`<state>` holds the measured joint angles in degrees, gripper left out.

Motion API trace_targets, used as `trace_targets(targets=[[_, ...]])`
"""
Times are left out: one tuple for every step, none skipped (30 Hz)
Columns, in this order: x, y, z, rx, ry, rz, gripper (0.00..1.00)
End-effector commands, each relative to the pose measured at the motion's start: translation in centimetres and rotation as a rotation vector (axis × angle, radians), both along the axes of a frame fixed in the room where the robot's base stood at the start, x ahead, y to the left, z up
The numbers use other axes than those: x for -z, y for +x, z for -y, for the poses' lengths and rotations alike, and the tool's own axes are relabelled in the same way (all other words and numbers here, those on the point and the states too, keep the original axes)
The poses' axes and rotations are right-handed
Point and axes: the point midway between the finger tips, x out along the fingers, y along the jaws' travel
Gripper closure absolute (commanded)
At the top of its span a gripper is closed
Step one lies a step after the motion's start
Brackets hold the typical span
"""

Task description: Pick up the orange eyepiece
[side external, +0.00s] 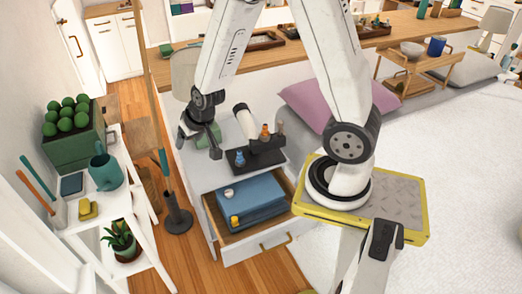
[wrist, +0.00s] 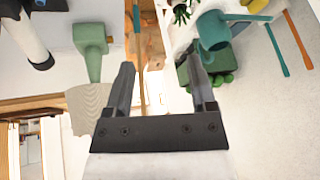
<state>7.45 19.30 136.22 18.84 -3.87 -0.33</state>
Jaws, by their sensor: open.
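The orange eyepiece (side external: 265,132) stands upright on a dark rack (side external: 262,155) on top of the nightstand in the side view. A small blue piece (side external: 239,158) stands at the rack's near left, and a dark piece (side external: 280,128) is right beside the orange one. My gripper (side external: 201,138) is to the left of the rack, apart from it, with its fingers pointing down. In the wrist view my gripper (wrist: 163,75) is open, with nothing between its fingers. The orange eyepiece is not seen in the wrist view.
A white telescope tube (side external: 243,118) stands behind the rack; it also shows in the wrist view (wrist: 22,40). A lamp with a green base (wrist: 90,42) is close to my gripper. The open drawer (side external: 240,235) holds a blue box (side external: 252,198) with a yellow piece (side external: 234,221).

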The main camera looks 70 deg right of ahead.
Motion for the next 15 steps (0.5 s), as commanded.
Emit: trace_targets(targets=[[0.8, 0.8, 1.1, 0.057, -0.003, 0.021, 0.28], [1.2, 1.2, 1.8, 0.089, -0.006, 0.036, 0.28], [1.7, 1.8, 2.7, 0.135, -0.012, 0.057, 0.28], [2.1, 2.1, 3.4, 0.169, -0.017, 0.072, 0.28], [2.5, 2.4, 4.1, 0.202, -0.025, 0.086, 0.28], [3.0, 2.8, 5.2, 0.248, -0.034, 0.105, 0.28], [3.4, 3.1, 5.9, 0.281, -0.043, 0.117, 0.28], [3.9, 3.3, 6.7, 0.315, -0.052, 0.13, 0.28], [4.4, 3.4, 7.8, 0.361, -0.066, 0.147, 0.28], [4.8, 3.6, 8.6, 0.395, -0.078, 0.159, 0.28], [5.3, 3.6, 9.4, 0.428, -0.09, 0.17, 0.28], [5.9, 3.7, 10.5, 0.473, -0.109, 0.184, 0.28], [6.3, 3.6, 11.3, 0.508, -0.123, 0.194, 0.28], [6.8, 3.5, 12.1, 0.541, -0.138, 0.203, 0.28], [7.4, 3.4, 13.2, 0.586, -0.16, 0.217, 0.28]])
